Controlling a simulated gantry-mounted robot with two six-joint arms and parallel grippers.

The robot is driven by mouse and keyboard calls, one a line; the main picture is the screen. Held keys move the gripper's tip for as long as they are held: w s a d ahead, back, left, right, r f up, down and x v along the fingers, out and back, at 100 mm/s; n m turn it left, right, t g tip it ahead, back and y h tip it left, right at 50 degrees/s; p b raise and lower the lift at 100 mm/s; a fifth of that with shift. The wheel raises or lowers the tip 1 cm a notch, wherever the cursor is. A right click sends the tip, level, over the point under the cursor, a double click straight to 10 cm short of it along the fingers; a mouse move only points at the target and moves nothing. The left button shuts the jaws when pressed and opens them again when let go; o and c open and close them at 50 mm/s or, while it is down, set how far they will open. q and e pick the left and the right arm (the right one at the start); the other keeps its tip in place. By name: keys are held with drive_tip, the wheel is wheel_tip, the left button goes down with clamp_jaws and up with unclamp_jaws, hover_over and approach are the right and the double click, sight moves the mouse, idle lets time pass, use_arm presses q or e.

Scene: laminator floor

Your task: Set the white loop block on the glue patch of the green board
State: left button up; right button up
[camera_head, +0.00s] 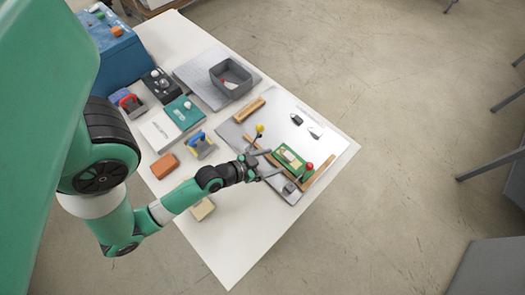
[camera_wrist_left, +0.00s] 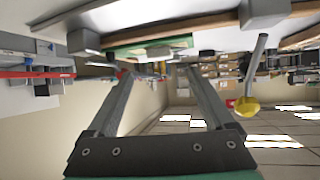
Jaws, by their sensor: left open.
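The green board (camera_head: 292,161) lies on the plate at the right of the table, with a pale patch (camera_head: 289,156) on it. Its edge also shows at the top of the left wrist view (camera_wrist_left: 150,45). A small whitish piece (camera_head: 315,132), perhaps the white loop block, lies beyond the board; its shape is too small to be sure. My left gripper (camera_head: 270,165) is just left of the board, its fingers spread. In the left wrist view its fingers (camera_wrist_left: 158,72) stand apart with nothing between them. My right gripper is not in view.
A yellow-balled lever (camera_head: 259,129) and a red knob (camera_head: 309,166) stand close to the board. Wooden strips border it. A small dark block (camera_head: 296,119) lies beyond. A grey bin (camera_head: 231,79) and a blue box (camera_head: 121,58) stand farther back. The table's near corner is bare.

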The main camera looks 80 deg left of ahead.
use_arm(q)
drive_tip(key=v, duration=0.5)
drive_tip(key=shift+s+r, duration=0.15)
drive_tip(key=shift+s, duration=0.05)
